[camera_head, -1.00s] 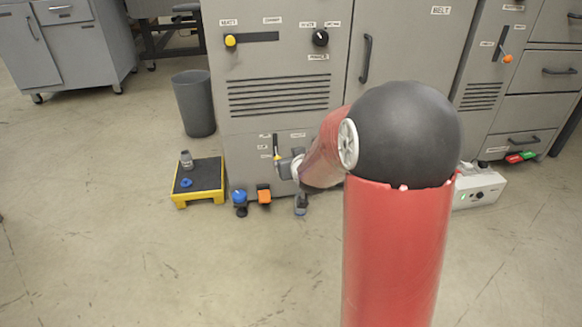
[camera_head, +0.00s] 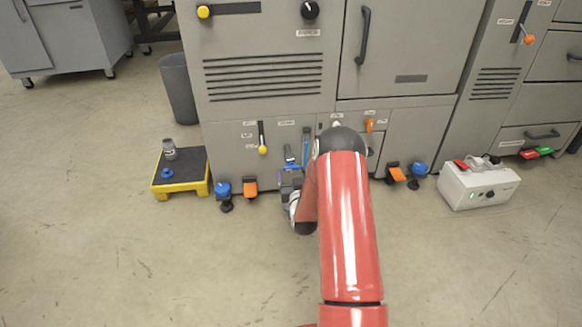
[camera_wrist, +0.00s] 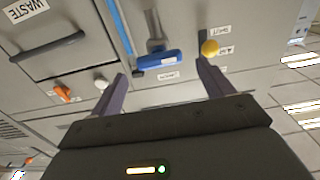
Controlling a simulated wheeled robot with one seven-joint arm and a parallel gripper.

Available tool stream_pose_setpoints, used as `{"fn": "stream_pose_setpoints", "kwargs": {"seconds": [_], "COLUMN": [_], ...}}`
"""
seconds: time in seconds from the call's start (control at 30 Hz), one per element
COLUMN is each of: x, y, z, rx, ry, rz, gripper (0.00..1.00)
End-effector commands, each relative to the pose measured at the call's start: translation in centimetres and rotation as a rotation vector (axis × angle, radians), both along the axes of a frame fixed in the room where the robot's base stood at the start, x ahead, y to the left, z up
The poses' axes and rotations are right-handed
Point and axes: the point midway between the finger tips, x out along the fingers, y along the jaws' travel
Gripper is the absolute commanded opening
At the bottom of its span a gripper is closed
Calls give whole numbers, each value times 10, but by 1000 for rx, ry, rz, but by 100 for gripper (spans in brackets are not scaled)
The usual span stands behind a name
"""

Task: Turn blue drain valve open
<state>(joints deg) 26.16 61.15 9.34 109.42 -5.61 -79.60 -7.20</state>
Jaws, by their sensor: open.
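The blue drain valve has a short blue bar handle (camera_wrist: 158,60) on a grey stem, seen in the wrist view on the grey cabinet front. The handle lies crosswise in the picture, between the lines of my two fingers and just beyond their tips. My gripper (camera_wrist: 160,70) is open and empty, with no visible contact on the handle. In the head view my gripper (camera_head: 290,180) is low at the cabinet front. The valve is small and partly masked by my gripper and arm there.
A yellow-knobbed lever (camera_wrist: 209,47) and a blue vertical strip (camera_wrist: 120,28) flank the valve. An orange handle (camera_wrist: 63,93) is farther left. Blue (camera_head: 222,188) and orange (camera_head: 250,184) floor pedals, a yellow-edged step (camera_head: 180,187) and a white box (camera_head: 478,184) stand along the cabinets.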

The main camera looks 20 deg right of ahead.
Motion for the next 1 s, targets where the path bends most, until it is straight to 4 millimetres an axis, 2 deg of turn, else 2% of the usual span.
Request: {"fn": "stream_pose_setpoints", "kwargs": {"seconds": [0.1, 0.3, 0.67, 1.0], "x": [20, 43, 48, 48], "y": [-6, -12, -14, -14], "z": [-1, 0, 0, 0], "rx": [-1, 0, 0, 0], "ry": [-3, -1, 1, 1], "rz": [-1, 0, 0, 0], "gripper": [80, 80, 80, 36]}}
